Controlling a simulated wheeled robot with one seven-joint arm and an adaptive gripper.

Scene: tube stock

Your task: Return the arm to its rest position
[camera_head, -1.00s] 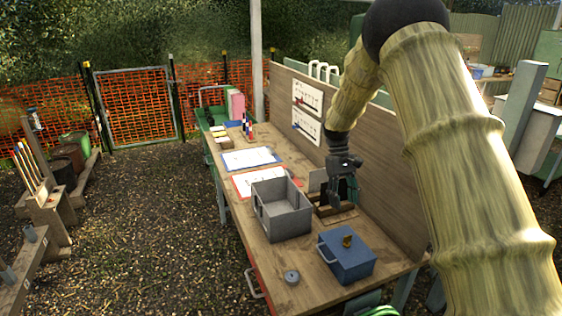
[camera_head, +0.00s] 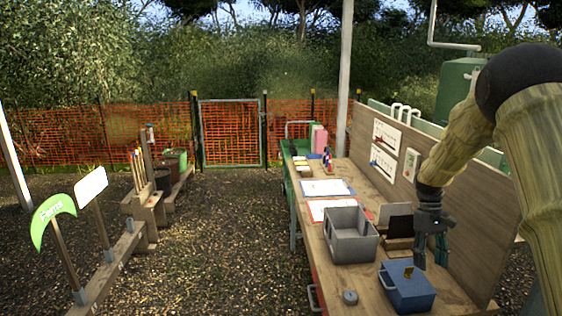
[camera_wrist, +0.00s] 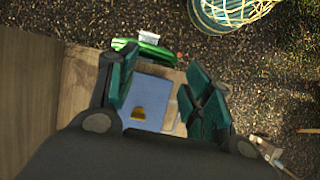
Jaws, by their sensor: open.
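My gripper (camera_head: 432,252) hangs at the end of my bent arm at the right of the head view, pointing down above the workbench (camera_head: 352,272). Its jaws are open and hold nothing. In the wrist view, the teal fingers of my gripper (camera_wrist: 158,92) stand apart with a blue box (camera_wrist: 152,98) showing between them, below. The same blue box, with a handle and a brass-coloured piece on its lid, sits on the bench near the front in the head view (camera_head: 410,292).
A grey open bin (camera_head: 350,250) stands left of my gripper. A wooden back panel (camera_head: 445,195) rises on the right. Papers, a small grey round piece (camera_head: 350,297) and a pink item (camera_head: 318,140) are on the bench. Gravel ground (camera_head: 200,240) is open on the left.

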